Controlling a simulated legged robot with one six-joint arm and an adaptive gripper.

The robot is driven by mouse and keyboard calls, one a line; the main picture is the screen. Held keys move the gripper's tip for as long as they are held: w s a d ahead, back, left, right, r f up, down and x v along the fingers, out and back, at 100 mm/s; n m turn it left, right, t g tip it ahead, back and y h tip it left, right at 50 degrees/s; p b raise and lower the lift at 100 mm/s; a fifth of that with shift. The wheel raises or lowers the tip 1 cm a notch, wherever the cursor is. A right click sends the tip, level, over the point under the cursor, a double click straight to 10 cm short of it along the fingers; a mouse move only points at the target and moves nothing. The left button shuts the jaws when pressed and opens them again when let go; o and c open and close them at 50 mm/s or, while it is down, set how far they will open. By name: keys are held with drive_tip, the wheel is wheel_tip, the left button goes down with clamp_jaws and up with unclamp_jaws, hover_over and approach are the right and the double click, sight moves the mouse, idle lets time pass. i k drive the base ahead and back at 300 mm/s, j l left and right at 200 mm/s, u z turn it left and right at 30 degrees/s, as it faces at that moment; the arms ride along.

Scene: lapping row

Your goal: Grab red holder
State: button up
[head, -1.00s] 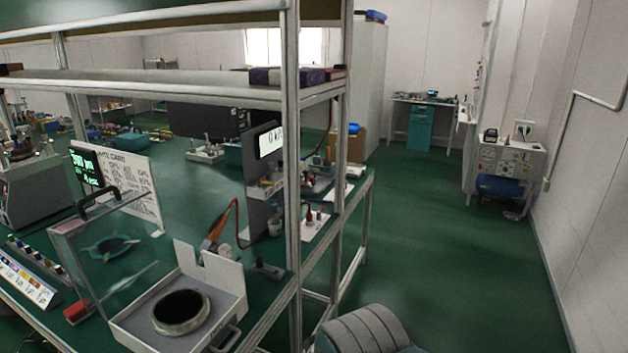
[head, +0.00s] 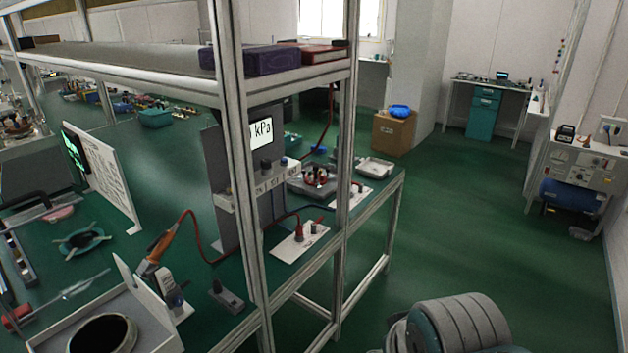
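I cannot tell for sure which thing is the red holder. A small red block (head: 16,316) lies on the green bench at the lower left edge, partly cut off by the frame. A red box (head: 325,53) lies on the upper shelf, beside a dark purple box (head: 250,60). Small red-topped pieces (head: 299,233) stand on a white plate on the bench. A rounded grey part of mine shows at the bottom right. My gripper's fingers are not in view.
Metal frame posts (head: 240,180) stand between me and the bench. A white open box (head: 60,325) with a dark round opening is at the lower left. An orange-handled tool (head: 158,247) has a red cable. Green floor (head: 450,220) is clear to the right.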

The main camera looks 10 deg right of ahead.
sight(317, 183)
drive_tip(key=i+l+u, duration=0.1)
drive_tip(key=l, duration=0.3)
drive_tip(key=i+l+u, duration=0.2)
drive_tip(key=u, duration=0.25)
drive_tip(key=i+l+u, duration=0.25)
drive_tip(key=u, duration=0.25)
drive_tip(key=i+l+u, duration=0.1)
drive_tip(key=l, duration=0.3)
drive_tip(key=i+l+u, duration=0.1)
drive_tip(key=l, duration=0.35)
drive_tip(key=i+l, duration=0.15)
drive_tip(key=l, duration=0.25)
drive_tip(key=i+l+u, duration=0.15)
drive_tip(key=l, duration=0.3)
drive_tip(key=l+u, duration=0.1)
drive_tip(key=l, duration=0.3)
drive_tip(key=i+l, duration=0.1)
drive_tip(key=l, duration=0.3)
drive_tip(key=i+l, duration=0.1)
drive_tip(key=l, duration=0.3)
drive_tip(key=i+l, duration=0.1)
drive_tip(key=l, duration=0.35)
drive_tip(key=i+l, duration=0.1)
drive_tip(key=l, duration=0.3)
